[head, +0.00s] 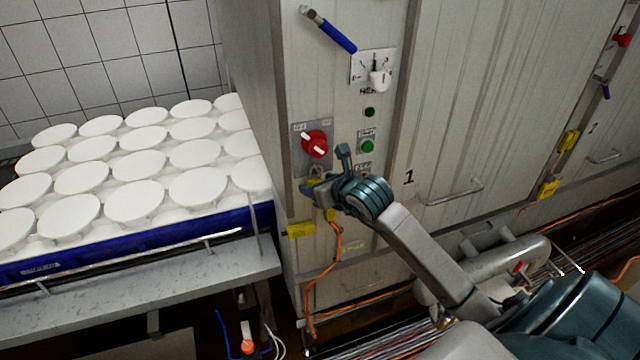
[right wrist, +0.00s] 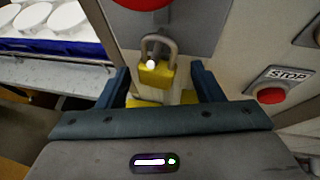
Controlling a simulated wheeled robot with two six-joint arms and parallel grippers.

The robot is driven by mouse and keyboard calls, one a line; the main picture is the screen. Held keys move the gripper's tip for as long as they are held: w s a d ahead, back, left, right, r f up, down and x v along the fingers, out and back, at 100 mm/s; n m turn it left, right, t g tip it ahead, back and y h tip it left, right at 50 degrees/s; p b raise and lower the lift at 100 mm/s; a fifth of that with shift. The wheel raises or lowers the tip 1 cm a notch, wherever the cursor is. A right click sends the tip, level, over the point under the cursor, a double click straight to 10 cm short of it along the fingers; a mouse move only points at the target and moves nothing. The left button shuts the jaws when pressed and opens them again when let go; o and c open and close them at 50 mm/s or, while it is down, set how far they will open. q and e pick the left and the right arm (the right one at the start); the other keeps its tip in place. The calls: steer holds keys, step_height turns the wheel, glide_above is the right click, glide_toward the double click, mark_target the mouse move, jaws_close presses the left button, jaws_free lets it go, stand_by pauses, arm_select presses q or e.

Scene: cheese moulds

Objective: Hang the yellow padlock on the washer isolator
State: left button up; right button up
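The washer isolator (head: 315,144) is a red rotary knob with a white bar on a grey plate on the washer's front. Its red lower edge shows at the top of the right wrist view (right wrist: 150,3). The yellow padlock (right wrist: 154,73) has a grey shackle and sits upright just below the knob, in front of the plate's lower edge. I cannot tell whether the shackle passes through the isolator. My right gripper (right wrist: 160,82) is open, its two fingers apart on either side of the padlock, with gaps visible. In the head view my right gripper (head: 322,187) partly covers the padlock. My left gripper is out of view.
A green button (head: 367,146) and a red stop button (right wrist: 270,95) lie right of the isolator. A yellow box (head: 301,231) and orange cable (head: 338,246) are below. A table (head: 200,262) with a blue tray of white moulds (head: 135,202) stands left.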

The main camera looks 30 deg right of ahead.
steer(key=shift+s, duration=0.15)
stand_by(0.3)
steer(key=b+v, duration=0.4)
steer(key=v, duration=0.6)
steer(key=shift+s+r+b, duration=0.2)
steer(key=shift+s+b, duration=0.05)
steer(key=shift+b, duration=0.05)
